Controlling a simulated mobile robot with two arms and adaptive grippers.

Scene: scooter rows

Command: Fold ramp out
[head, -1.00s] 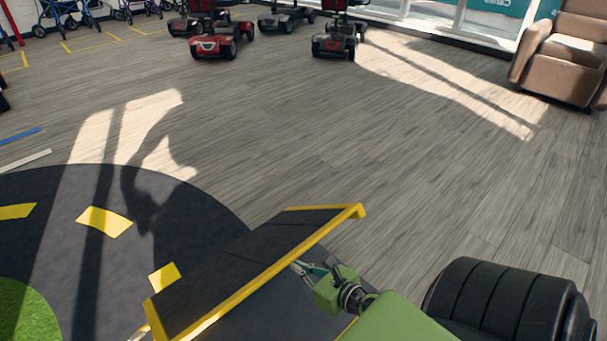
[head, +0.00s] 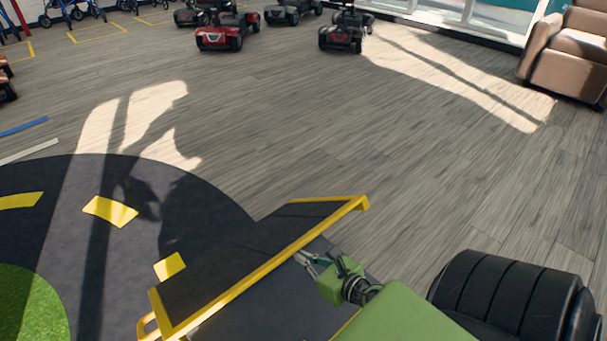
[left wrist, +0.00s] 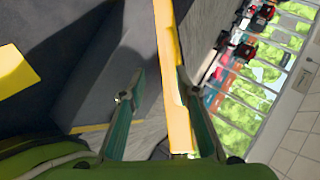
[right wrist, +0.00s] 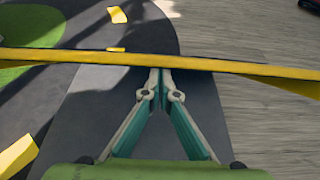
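The ramp (head: 240,253) is a dark panel with yellow edging, slanting across the lower middle of the head view. Its yellow edge (head: 262,276) also crosses the right wrist view (right wrist: 230,66) and the left wrist view (left wrist: 170,85). My right gripper (head: 304,258) is at the middle of that edge. In the right wrist view its fingertips (right wrist: 160,77) meet at the edge; I cannot tell whether they pinch it. My left gripper (left wrist: 160,78) is open, with the yellow edge between its fingers and closer to the right one. It is hidden in the head view.
A dark round mat (head: 200,195) with yellow patches and green turf (head: 28,310) lies at left. Scooters (head: 228,32) stand at the back, and a brown armchair (head: 570,55) at the far right. The wooden floor (head: 330,130) between is clear.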

